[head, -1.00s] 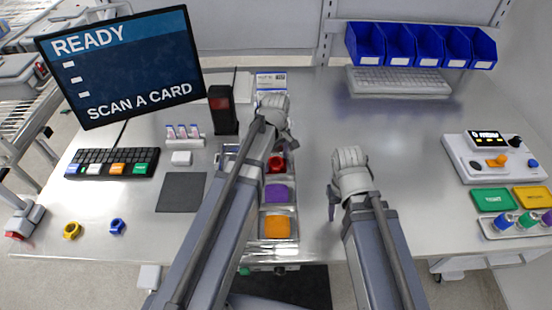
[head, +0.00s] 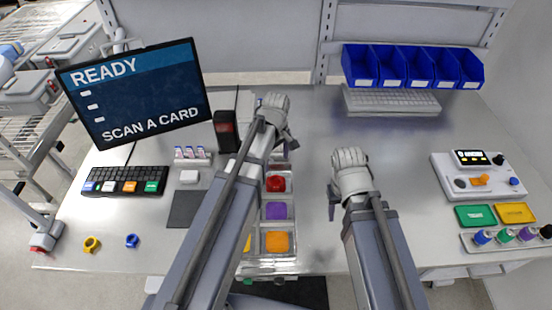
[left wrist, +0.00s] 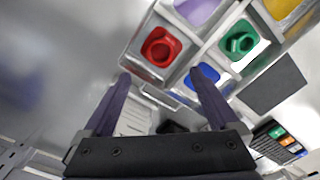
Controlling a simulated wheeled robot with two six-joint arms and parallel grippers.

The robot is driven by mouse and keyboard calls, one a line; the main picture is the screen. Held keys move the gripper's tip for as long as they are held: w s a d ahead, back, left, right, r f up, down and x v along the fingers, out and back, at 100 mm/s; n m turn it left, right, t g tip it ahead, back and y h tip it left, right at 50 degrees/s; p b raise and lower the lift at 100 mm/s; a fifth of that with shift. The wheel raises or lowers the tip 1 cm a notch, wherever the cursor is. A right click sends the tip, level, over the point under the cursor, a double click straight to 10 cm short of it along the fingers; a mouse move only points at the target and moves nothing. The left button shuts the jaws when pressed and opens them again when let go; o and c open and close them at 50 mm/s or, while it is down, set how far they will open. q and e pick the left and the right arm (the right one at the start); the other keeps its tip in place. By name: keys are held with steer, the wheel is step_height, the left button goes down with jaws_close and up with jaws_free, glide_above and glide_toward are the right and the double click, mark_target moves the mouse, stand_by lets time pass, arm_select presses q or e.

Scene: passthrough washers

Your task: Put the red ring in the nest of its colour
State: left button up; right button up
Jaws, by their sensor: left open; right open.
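The red ring (head: 276,182) sits in the red nest of the tray in the head view. The left wrist view also shows the ring (left wrist: 159,46) inside the red nest (left wrist: 177,44), apart from my fingers. My left gripper (head: 290,143) is open and empty, near the tray's far end; its two fingers (left wrist: 160,82) point toward the red and blue nests. My right gripper (head: 334,208) is right of the tray, open with nothing seen in it. My left arm hides the tray's left column in the head view.
A green ring (left wrist: 239,42) sits in the green nest. The blue nest (left wrist: 204,74) is beside it. Purple (head: 277,211) and orange (head: 277,242) nests lie nearer. A yellow ring (head: 91,244) and blue ring (head: 132,241) lie at left. The table's middle right is clear.

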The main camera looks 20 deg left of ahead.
arm_select(q)
steer(key=shift+r+p, duration=0.4)
steer(key=shift+r, duration=0.45)
steer(key=s+d+m+y, duration=0.1)
steer(key=s+d+m, duration=0.9)
steer(key=s+m, duration=0.4)
steer(key=shift+s+d+m, duration=0.25)
steer(key=shift+s+m, duration=0.15)
steer(key=shift+m, duration=0.2)
